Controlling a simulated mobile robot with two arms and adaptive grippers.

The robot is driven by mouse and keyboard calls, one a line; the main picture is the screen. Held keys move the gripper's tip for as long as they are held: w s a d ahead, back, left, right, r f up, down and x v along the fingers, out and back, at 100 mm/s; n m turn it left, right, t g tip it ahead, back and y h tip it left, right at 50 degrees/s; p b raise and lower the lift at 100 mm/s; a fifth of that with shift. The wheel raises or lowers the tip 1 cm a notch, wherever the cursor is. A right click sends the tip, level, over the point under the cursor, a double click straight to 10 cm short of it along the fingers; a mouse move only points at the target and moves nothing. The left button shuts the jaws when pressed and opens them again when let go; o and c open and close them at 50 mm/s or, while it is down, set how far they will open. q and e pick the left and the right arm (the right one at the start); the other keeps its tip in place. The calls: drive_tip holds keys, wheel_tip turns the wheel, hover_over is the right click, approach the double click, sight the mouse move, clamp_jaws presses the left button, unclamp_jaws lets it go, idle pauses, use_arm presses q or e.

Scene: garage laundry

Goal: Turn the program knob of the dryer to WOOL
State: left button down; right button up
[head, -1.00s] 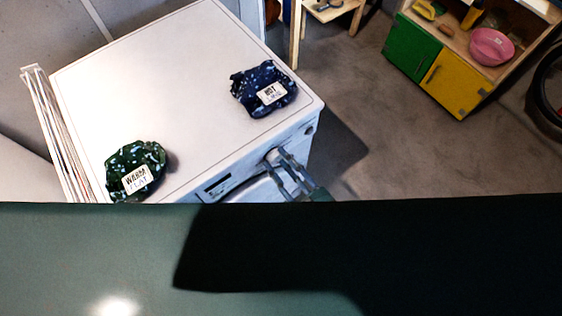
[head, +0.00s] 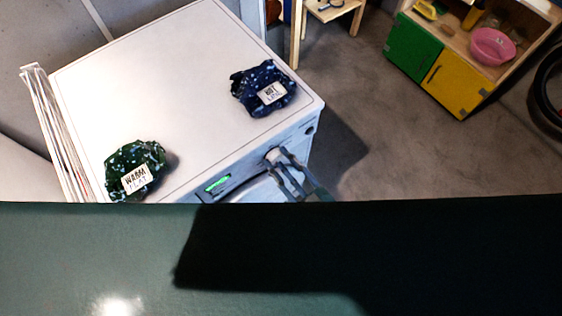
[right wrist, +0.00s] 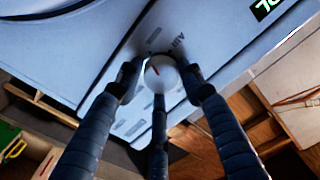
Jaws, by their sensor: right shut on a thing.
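The white dryer (head: 150,75) stands at the left of the head view, with its control panel facing my right arm. Its round white program knob (right wrist: 160,74) shows in the right wrist view, with a short red mark on its face. My right gripper (head: 280,160) has its dark fingers closed around the knob; they also show in the right wrist view (right wrist: 158,82). A display (head: 217,184) on the panel is lit green. My left gripper is not in view.
A green cloth bundle (head: 150,158) tagged WARM and a dark blue one (head: 255,80) tagged HOT lie on the dryer's top. A drying rack (head: 55,130) leans at its left. A toy kitchen (head: 458,82) stands at the upper right; floor between is clear.

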drive_tip(key=o, duration=1.1)
drive_tip(key=shift+s+a+f, duration=0.15)
drive_tip(key=shift+s+f, duration=0.05)
drive_tip(key=shift+f, duration=0.2)
drive_tip(key=shift+o, duration=0.2)
drive_tip(key=shift+w+r, duration=0.1)
drive_tip(key=shift+r, duration=0.05)
drive_tip(key=v, duration=1.2)
